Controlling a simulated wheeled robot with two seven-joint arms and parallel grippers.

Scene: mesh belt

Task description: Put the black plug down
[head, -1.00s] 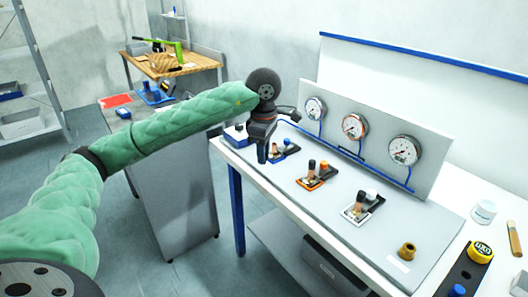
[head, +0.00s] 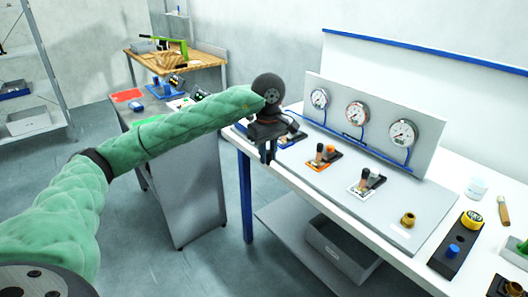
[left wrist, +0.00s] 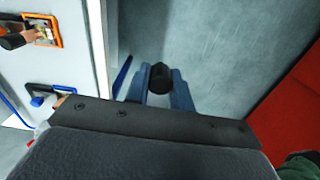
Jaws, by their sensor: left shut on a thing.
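My left gripper (head: 268,155) is at the left end of the white table, in front of the blue-framed valve fitting (head: 286,140). In the left wrist view its two blue-grey fingers (left wrist: 160,88) are shut on the black plug (left wrist: 160,76), a short dark round piece held at the fingertips. The plug is over grey floor in that view, beside the panel's edge. My right gripper is not in view.
The grey panel (head: 330,205) bears gauges, an orange-framed fitting (head: 323,160), a white-framed fitting (head: 367,183) and a brass piece (head: 408,219). A black block (head: 447,262) with a blue plug and yellow cap lies at the right. A grey side bench holds a red mat (head: 128,95).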

